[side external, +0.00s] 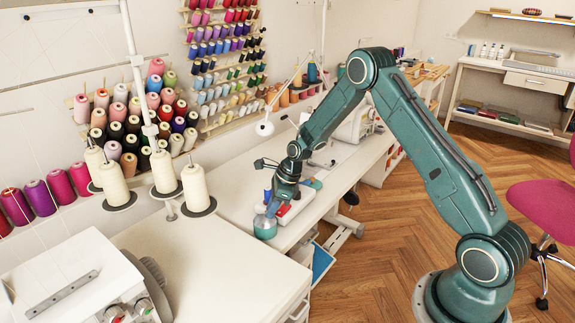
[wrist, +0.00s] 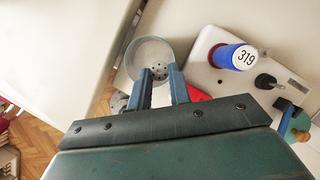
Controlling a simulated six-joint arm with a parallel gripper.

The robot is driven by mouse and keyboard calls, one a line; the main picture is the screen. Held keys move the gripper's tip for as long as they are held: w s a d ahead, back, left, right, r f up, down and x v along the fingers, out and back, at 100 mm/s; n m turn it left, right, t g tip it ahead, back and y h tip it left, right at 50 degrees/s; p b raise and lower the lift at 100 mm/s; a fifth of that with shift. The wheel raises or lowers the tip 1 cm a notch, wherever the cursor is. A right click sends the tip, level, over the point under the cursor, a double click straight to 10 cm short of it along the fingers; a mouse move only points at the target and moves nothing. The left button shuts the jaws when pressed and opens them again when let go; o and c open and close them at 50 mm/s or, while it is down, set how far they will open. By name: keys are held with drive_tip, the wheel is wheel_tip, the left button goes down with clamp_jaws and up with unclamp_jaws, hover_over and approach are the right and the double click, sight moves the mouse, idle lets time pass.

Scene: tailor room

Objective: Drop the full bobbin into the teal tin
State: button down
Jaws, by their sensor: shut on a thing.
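The teal tin (side external: 265,229) stands near the front edge of the white table, and the wrist view shows its round open top (wrist: 135,52). My gripper (wrist: 159,80) points down over the tin's near side. Its two blue fingers are shut on a small grey, holed disc, which looks like the bobbin (wrist: 158,71). The disc shows against the tin's opening; its height relative to the rim is hard to tell. In the side view my gripper (side external: 272,207) is just above the tin, and the bobbin is too small to make out.
Right of the tin in the wrist view is a white unit (wrist: 205,45) with a blue spool marked 319 (wrist: 236,57) and a black spindle (wrist: 265,81). A red item (wrist: 198,94) lies close to the fingers. The table (side external: 235,190) is clear to the left.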

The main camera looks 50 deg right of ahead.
drive_tip(key=shift+f, duration=0.3)
drive_tip(key=c, duration=1.2)
unclamp_jaws()
drive_tip(key=v, duration=1.4)
